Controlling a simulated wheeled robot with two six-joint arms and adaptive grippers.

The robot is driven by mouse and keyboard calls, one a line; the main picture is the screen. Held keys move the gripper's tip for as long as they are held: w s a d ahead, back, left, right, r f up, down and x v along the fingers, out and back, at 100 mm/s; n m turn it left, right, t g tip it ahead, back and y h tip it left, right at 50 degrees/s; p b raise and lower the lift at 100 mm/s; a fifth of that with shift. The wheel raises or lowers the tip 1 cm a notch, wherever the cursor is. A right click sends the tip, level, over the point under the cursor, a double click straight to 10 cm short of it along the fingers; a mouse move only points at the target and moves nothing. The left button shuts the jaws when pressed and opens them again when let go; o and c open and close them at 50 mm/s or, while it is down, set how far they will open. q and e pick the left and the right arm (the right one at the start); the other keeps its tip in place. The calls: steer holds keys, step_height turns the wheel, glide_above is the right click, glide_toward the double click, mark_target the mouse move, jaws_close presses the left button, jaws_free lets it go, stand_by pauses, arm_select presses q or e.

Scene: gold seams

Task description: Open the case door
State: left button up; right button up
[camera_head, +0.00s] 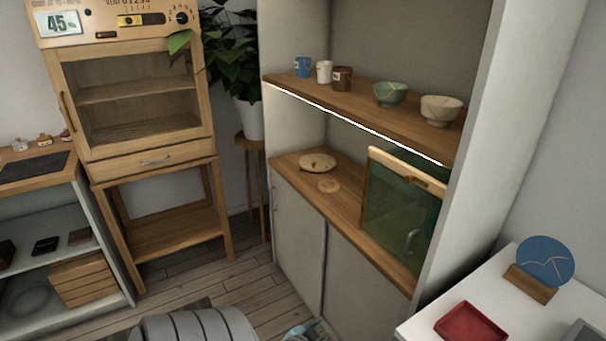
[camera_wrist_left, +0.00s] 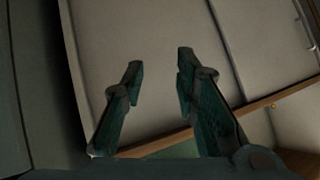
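A wooden case (camera_head: 205,88) with a display and dial on top stands on a stand at the upper left. Its glass-fronted door (camera_head: 130,95) looks shut, with a vertical handle (camera_head: 67,112) on its left side. My left gripper (camera_wrist_left: 158,75) is open and empty in the left wrist view, facing pale cupboard doors. In the head view only a small part of it shows (camera_head: 312,331) at the bottom edge. My right gripper is out of view.
The tall cupboard (camera_head: 298,235) has pale lower doors, and cups and bowls on its upper shelf (camera_head: 370,112). A white table (camera_head: 430,325) with a red tray (camera_head: 471,322) stands at the right. A plant (camera_head: 250,118) stands beside the wooden case. Some floor (camera_head: 200,280) is clear.

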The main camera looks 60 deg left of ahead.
arm_select(q)
steer(key=s+d+f+g+p, duration=0.1)
steer(key=s+d+f+g, duration=0.1)
steer(key=s+f, duration=0.3)
steer(key=shift+s+f+h, duration=0.35)
steer(key=shift+f+h, duration=0.05)
steer(key=shift+f, duration=0.35)
steer(key=shift+m, duration=0.3)
